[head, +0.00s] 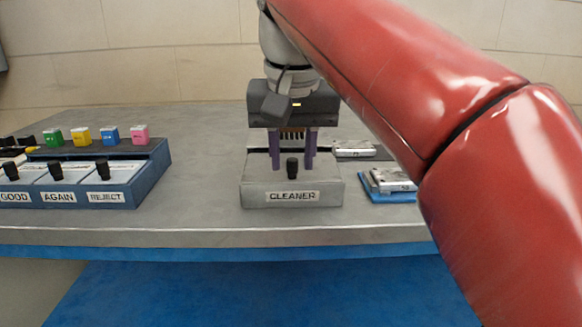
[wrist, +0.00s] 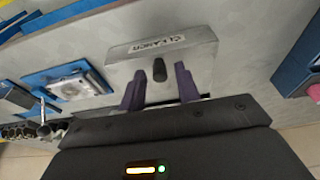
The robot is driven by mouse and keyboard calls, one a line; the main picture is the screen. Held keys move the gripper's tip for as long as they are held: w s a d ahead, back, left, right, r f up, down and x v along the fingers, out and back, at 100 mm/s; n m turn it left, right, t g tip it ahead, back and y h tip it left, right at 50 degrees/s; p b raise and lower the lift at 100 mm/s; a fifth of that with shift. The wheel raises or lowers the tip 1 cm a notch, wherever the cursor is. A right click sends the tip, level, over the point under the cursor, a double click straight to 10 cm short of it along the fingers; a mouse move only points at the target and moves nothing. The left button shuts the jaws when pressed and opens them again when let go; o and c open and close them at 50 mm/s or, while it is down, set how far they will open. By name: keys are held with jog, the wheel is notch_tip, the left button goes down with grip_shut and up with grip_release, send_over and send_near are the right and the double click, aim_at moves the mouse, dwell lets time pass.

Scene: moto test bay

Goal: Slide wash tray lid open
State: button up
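The wash tray is a grey metal box (head: 333,195) labelled CLEANER, near the front of the bench in the head view. Its flat lid (head: 257,170) carries an upright black knob (head: 292,168), which also shows in the wrist view (wrist: 159,70). The lid looks to cover the box top; its far edge is partly hidden by my gripper. My gripper (head: 293,163) points down over the lid with its two purple fingers apart. In the wrist view the fingers stand on either side of the knob, with gaps; I cannot tell exact fingertip depth.
A blue box (head: 150,181) with lids labelled GOOD, AGAIN and REJECT stands left, with several coloured blocks (head: 110,134) behind. A blue tray (head: 401,197) holding a metal part (head: 390,181) lies right of the wash tray. Bare bench (head: 205,185) separates the boxes.

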aim_at(290, 155)
jog(key=c, duration=0.7)
jog(key=shift+o, duration=0.2)
jog(key=shift+w+r+p, duration=0.15)
jog(key=shift+w+p, duration=1.3)
jog(key=shift+w, duration=0.75)
jog(key=shift+w+d+p, duration=0.15)
jog(key=shift+w+p, duration=1.05)
jog(key=shift+w, duration=1.1)
jog(key=o, duration=0.7)
jog(key=shift+c, duration=0.2)
